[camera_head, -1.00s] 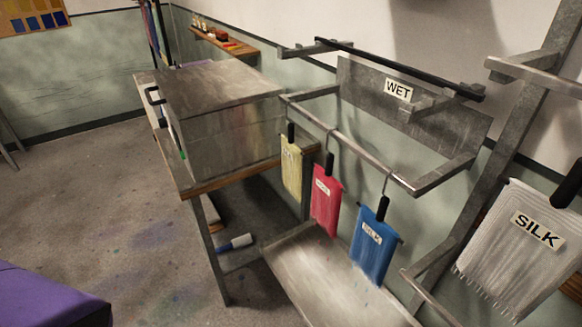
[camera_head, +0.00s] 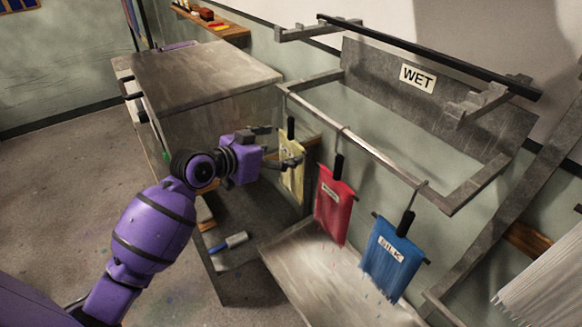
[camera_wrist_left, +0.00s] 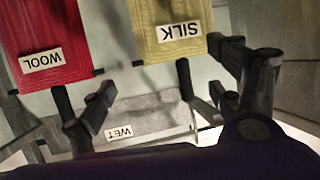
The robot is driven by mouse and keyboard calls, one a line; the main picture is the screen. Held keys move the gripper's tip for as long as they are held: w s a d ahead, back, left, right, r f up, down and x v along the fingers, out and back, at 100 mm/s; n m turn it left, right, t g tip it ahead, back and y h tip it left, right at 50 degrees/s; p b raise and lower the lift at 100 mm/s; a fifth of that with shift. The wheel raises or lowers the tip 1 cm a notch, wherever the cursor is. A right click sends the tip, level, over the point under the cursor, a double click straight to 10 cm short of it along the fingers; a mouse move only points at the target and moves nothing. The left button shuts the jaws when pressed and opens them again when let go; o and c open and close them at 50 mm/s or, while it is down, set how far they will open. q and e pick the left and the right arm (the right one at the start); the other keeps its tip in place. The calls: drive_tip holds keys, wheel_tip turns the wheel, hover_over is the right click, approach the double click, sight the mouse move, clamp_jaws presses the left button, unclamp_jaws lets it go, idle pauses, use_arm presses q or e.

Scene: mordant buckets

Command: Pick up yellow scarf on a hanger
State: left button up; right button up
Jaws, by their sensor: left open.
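The yellow scarf (camera_head: 294,180) hangs from its black hanger (camera_head: 291,127) at the left end of the grey rail. In the left wrist view the yellow scarf (camera_wrist_left: 164,30) appears upside down with a SILK label, and its black hanger grip (camera_wrist_left: 184,76) shows below it. My left gripper (camera_head: 279,146) is open and empty beside the scarf's upper part, partly covering it in the head view. In the wrist view my left gripper's spread fingers (camera_wrist_left: 160,90) show either side of the hanger grip; contact cannot be told. My right gripper is out of view.
A red scarf (camera_head: 333,207) and a blue scarf (camera_head: 392,258) hang farther along the rail (camera_head: 360,145). A WET sign (camera_head: 417,78) is above. A grey metal box (camera_head: 205,85) stands left, and a sloping tray (camera_head: 325,280) lies below.

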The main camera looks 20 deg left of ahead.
sight(293, 144)
use_arm(q)
drive_tip(key=x, duration=0.4)
drive_tip(key=shift+w+d+r+p, duration=0.15)
drive_tip(key=shift+w+r+p, duration=0.15)
drive_tip(key=shift+w, duration=0.2)
drive_tip(key=shift+w+f, duration=0.2)
drive_tip(key=shift+f, duration=0.05)
drive_tip(key=shift+c, duration=0.5)
drive_tip(key=c, duration=1.6)
drive_tip(key=shift+r, duration=0.1)
